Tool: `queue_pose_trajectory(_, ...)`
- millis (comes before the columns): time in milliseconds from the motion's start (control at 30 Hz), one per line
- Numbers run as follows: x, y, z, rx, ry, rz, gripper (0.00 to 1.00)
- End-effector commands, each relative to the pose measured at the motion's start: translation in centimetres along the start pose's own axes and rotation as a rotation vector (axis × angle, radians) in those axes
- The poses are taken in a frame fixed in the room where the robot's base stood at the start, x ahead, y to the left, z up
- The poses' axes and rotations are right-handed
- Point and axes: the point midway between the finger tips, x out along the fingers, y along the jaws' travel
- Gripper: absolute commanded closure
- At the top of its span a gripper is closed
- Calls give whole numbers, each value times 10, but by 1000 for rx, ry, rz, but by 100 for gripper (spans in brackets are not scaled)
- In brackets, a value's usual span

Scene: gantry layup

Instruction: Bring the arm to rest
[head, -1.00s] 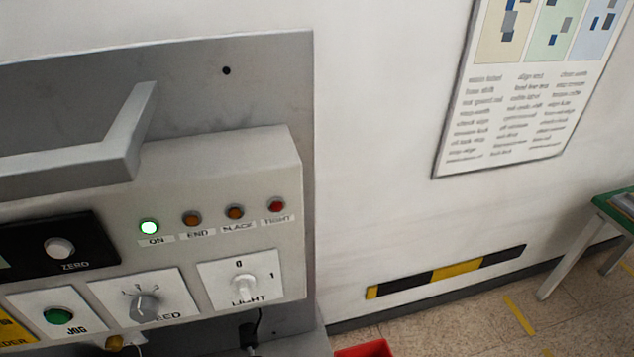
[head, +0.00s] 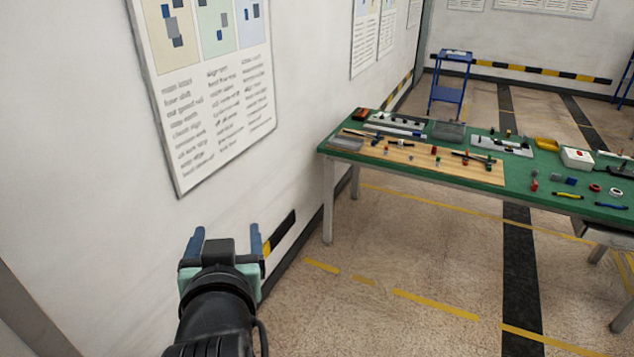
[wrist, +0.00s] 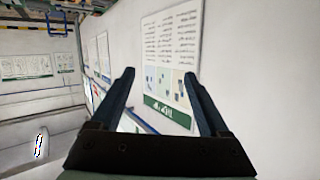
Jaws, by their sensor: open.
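My gripper (head: 226,238) is in the lower left of the head view, raised in front of the white wall. Its two blue fingers stand apart with nothing between them. In the wrist view the fingers of my gripper (wrist: 158,95) are spread, with a wall poster (wrist: 170,65) seen beyond the gap. My arm comes up from the bottom edge of the head view. No object is held.
A green-topped table (head: 520,180) with many small tools and parts stands to the right. A blue trolley (head: 450,85) stands behind it. A large poster (head: 205,85) hangs on the left wall. The floor (head: 400,260) between arm and table is clear.

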Motion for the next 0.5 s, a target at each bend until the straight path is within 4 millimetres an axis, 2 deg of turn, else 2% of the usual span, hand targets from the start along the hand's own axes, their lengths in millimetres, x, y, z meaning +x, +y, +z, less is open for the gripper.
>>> queue_pose_trajectory(33,-9,14,-34,-2,120,20,21)
queue_pose_trajectory(100,-29,30,-82,-14,279,47,21)
queue_pose_trajectory(167,-52,43,-120,-27,417,73,21)
queue_pose_trajectory(200,-70,51,-143,-38,507,91,21)
queue_pose_trajectory(267,-99,62,-175,-57,638,119,21)
queue_pose_trajectory(300,-119,68,-193,-70,721,137,21)
queue_pose_trajectory(400,-167,78,-226,-104,894,179,21)
queue_pose_trajectory(500,-204,83,-246,-129,1016,210,21)
